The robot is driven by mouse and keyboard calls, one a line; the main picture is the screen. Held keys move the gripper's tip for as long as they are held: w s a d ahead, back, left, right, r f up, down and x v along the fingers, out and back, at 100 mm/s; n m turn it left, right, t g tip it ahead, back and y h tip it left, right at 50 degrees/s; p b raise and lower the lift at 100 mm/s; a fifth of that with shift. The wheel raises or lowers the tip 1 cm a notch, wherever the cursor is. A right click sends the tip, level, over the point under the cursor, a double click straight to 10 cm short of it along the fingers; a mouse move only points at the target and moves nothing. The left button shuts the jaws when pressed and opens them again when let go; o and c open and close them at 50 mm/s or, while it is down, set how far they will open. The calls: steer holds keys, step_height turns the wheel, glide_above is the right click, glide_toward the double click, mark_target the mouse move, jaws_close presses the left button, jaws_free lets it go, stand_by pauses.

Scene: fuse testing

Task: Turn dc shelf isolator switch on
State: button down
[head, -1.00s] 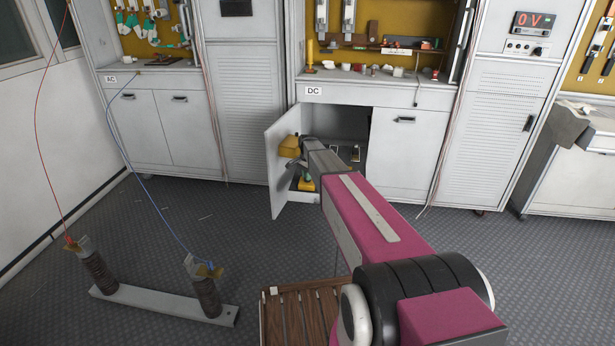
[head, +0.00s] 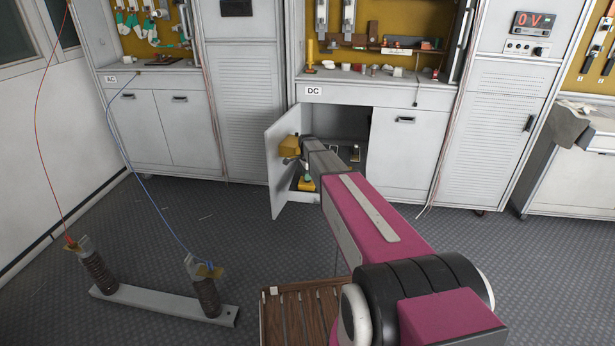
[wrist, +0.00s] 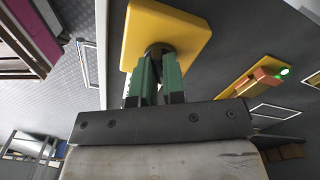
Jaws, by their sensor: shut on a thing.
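The DC shelf isolator switch appears as a thick yellow square plate (wrist: 165,35) with a dark round knob (wrist: 158,48) at its middle. In the head view its yellow body (head: 290,146) shows at the open DC cabinet, by the door. My gripper (wrist: 158,58) has its green fingers shut on the knob, close against the plate. The fingers hide much of the knob, so its turn angle cannot be read. In the head view my arm hides most of the gripper.
The open cabinet door (head: 285,165) stands left of my arm. A second yellow plate (wrist: 245,83) carries an orange block with a lit green lamp (wrist: 284,72). Cabinet doors flank the opening. Coils on a rail (head: 165,305) and a wooden slatted thing (head: 305,312) are in front.

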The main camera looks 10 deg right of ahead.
steer(key=c, duration=1.2)
jaws_free()
step_height(320, 180, up, 11)
steer(key=shift+f, duration=0.15)
